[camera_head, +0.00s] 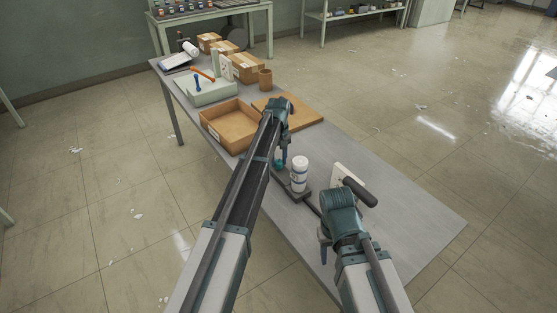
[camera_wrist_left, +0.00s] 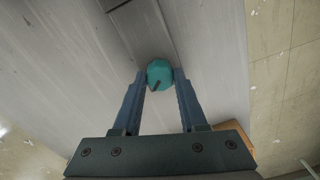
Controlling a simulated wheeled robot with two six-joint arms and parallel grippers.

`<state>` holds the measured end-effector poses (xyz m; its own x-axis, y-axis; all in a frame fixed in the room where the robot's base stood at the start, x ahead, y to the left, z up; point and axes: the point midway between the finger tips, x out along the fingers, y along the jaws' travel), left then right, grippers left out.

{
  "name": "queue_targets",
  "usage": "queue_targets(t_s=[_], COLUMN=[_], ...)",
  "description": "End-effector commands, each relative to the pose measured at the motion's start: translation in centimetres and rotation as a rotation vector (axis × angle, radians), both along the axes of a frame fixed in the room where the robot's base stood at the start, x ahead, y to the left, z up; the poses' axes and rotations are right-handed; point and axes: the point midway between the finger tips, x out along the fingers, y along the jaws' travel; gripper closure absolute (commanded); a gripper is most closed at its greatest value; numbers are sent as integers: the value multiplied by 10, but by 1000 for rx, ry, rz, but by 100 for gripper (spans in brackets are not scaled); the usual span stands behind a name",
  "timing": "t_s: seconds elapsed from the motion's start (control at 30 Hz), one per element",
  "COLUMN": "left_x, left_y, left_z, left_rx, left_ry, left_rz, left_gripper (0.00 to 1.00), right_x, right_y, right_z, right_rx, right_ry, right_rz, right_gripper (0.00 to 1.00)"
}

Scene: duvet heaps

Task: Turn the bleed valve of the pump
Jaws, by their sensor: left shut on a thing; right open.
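The pump stands on the near half of the grey table, with a white cylinder (camera_head: 299,176) upright on a dark base (camera_head: 291,194). A teal faceted knob, which looks like the bleed valve (camera_head: 278,164), is at the left end of the base. My left gripper (camera_head: 281,161) points down at it. In the left wrist view the teal knob (camera_wrist_left: 159,74) sits between the two fingertips, which are shut on it. A short dark mark shows on its face. My right gripper (camera_head: 326,246) is open, low at the right of the pump; its fingertips are partly hidden.
An open cardboard box (camera_head: 228,126) and a brown board (camera_head: 301,112) lie beyond the pump. A pale bin (camera_head: 208,93) and several cartons stand farther back. A pale plate (camera_head: 347,178) is behind my right gripper. The table's right end (camera_head: 420,215) is clear.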

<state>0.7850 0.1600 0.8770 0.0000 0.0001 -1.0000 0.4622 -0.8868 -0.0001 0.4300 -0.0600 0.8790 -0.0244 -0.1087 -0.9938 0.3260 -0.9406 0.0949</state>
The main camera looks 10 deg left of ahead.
Motion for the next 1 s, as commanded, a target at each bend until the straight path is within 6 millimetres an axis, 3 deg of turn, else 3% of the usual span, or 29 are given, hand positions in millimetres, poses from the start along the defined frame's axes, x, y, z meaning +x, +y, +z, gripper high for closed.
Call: queue_targets(t_s=[0.33,0.87,0.9,1.0], left_x=[0,0,0,0], left_y=[0,0,0,0], left_z=[0,0,0,0], left_rx=[0,0,0,0], left_ry=[0,0,0,0], left_rz=[113,130,130,130], left_gripper=[100,100,51,33], right_x=[0,0,0,0], right_y=[0,0,0,0], right_z=[0,0,0,0], right_rx=[0,0,0,0], right_ry=[0,0,0,0], right_rz=[0,0,0,0], right_gripper=[50,50,50,50])
